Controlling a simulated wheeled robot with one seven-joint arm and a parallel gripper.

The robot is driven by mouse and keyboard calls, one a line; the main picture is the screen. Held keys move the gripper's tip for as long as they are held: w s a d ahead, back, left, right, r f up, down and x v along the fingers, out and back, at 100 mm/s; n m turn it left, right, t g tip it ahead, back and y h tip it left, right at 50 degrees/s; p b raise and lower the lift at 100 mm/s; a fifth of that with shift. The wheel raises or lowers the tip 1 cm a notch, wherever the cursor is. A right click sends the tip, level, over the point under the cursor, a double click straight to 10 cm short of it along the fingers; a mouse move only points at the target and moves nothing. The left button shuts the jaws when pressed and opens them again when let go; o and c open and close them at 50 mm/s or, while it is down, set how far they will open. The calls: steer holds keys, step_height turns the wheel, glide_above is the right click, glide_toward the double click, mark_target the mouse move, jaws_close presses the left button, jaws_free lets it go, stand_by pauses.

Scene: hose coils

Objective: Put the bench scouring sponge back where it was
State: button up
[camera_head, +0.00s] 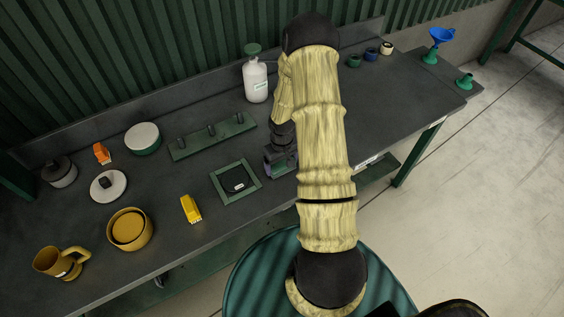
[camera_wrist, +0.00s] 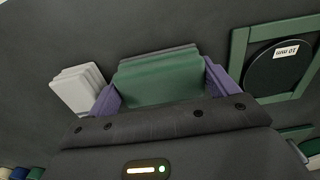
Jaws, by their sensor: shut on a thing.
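My gripper (camera_wrist: 163,84) has purple fingers, shut on a green block with a dark grey layer along its far edge. This block, which looks like the scouring sponge (camera_wrist: 158,80), fills the space between the fingers. I cannot tell whether it touches the bench top. In the head view my gripper (camera_head: 281,165) is low over the bench, just right of a square green frame (camera_head: 216,184). The sponge is not clear in that view, hidden by the gripper and arm. The frame also shows on the right in the wrist view (camera_wrist: 238,60), with a black disc marked "10 mm" inside.
A pale stack of flat pieces (camera_wrist: 78,90) lies just left of the fingers. A green pegged rack (camera_head: 212,136), a white bottle (camera_head: 256,80) and a yellow block (camera_head: 190,208) stand around.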

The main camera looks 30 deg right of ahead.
mark_target(282, 162)
steer(key=o, duration=0.7)
steer(key=shift+f, duration=0.1)
step_height(282, 162, up, 12)
stand_by(0.3)
steer(key=shift+r, duration=0.2)
